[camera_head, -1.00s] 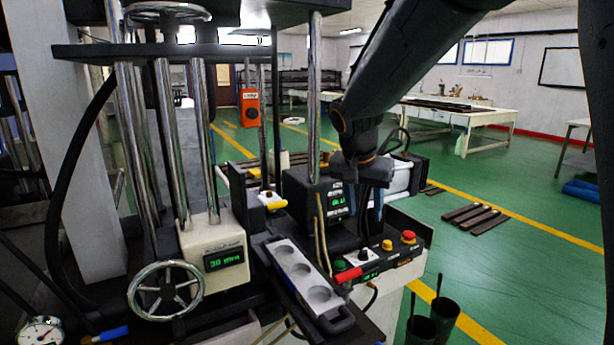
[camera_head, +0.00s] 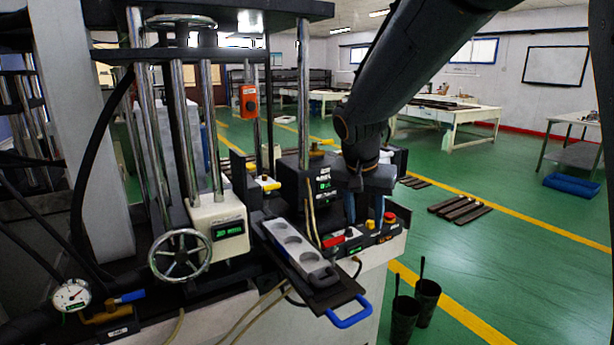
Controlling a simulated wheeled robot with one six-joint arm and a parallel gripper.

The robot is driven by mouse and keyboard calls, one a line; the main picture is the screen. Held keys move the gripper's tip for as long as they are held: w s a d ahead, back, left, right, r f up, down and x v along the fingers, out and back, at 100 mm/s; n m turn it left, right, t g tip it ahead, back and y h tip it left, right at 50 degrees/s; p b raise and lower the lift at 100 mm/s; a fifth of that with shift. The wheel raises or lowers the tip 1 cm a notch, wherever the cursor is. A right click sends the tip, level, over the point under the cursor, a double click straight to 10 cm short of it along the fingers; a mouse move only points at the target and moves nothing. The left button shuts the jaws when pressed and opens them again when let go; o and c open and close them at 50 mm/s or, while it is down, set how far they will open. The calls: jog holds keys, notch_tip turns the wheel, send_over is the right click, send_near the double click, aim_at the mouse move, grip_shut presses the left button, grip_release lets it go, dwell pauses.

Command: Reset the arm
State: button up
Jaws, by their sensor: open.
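My arm comes down from the top right in the head view. My gripper (camera_head: 365,212) points downward with its two fingers apart and nothing visible between them. It hangs in front of the machine's control panel (camera_head: 372,240), and its tips overlap the panel in the picture. I cannot tell how close they are to it. A grey mould (camera_head: 292,245) with round cavities lies on a dark tray (camera_head: 335,292) to the left of my gripper. The tray has a blue handle (camera_head: 350,316) at its front end.
The press with its handwheel (camera_head: 180,255) and steel columns stands at left. A pressure gauge (camera_head: 71,295) is at lower left. Two dark cups (camera_head: 416,309) stand on the floor at lower right. Dark bars (camera_head: 460,208) lie on the green floor, with open floor around them.

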jog(key=s+d+f+n+g+y, duration=0.1)
jog(key=s+d+f+n, duration=0.3)
jog(key=s, duration=0.6)
jog(key=s+d+f+n+y, duration=0.1)
jog(key=s+d+f, duration=0.1)
jog(key=s+f, duration=0.65)
jog(key=s+f+g+b, duration=0.2)
jog(key=s+f+b, duration=0.2)
jog(key=f+b, duration=0.4)
jog(key=shift+s+a+g+b, duration=0.2)
jog(key=shift+g+b, duration=0.2)
